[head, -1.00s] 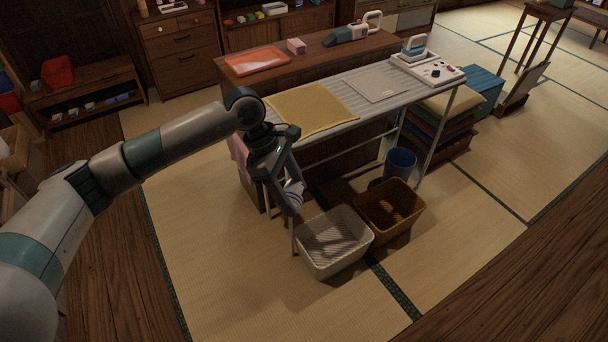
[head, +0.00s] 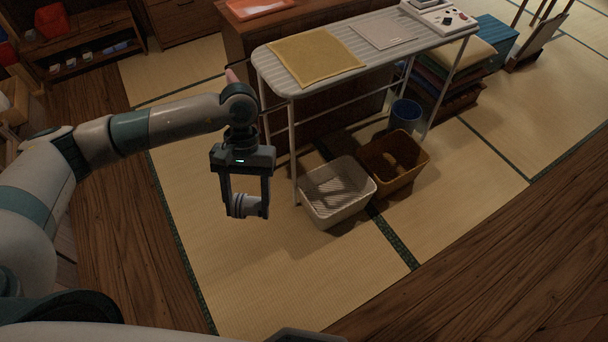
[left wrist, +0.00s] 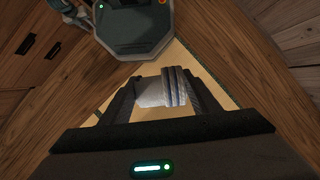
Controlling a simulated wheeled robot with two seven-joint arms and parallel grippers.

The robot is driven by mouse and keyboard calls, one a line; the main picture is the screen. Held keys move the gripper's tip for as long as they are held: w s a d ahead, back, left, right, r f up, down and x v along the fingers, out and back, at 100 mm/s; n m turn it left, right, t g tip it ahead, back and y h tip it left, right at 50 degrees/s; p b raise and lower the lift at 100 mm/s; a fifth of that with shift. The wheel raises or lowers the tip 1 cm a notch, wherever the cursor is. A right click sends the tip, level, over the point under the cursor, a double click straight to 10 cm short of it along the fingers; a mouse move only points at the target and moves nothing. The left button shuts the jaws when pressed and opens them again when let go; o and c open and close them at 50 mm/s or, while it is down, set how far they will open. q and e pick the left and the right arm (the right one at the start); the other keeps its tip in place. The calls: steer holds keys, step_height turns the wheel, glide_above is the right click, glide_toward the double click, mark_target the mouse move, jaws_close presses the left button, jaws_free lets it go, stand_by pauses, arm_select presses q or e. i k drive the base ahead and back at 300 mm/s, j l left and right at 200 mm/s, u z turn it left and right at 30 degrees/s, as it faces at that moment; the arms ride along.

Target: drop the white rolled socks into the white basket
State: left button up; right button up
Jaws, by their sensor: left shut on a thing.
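My left gripper (head: 246,207) is shut on the white rolled socks (head: 243,205), held above the tatami floor to the left of the white basket. In the left wrist view the socks (left wrist: 162,90) show between the two fingers, white with blue-grey stripes at one end. The white basket (head: 340,217) stands on the floor by the front leg of the ironing table, and no object shows inside it. The gripper is apart from the basket. My right gripper is not in view.
A brown basket (head: 407,183) stands right beside the white one. A blue bin (head: 405,114) is behind it. The ironing table (head: 350,75), with a yellow cloth (head: 316,56), stands behind the baskets. Tatami in front of the baskets is clear.

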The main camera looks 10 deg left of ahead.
mark_target(331, 199)
steer(key=i+l+u, duration=0.25)
steer(key=i+l, duration=0.15)
steer(key=l, duration=0.25)
steer(key=i+l+u, duration=0.1)
steer(key=l, duration=0.25)
steer(key=i+l+u, duration=0.1)
steer(key=i+l, duration=0.15)
steer(key=i+l+u, duration=0.15)
steer(key=l, duration=0.35)
steer(key=i+l+u, duration=0.1)
steer(key=l, duration=0.25)
steer(key=i+l+u, duration=0.1)
steer(key=l, duration=0.3)
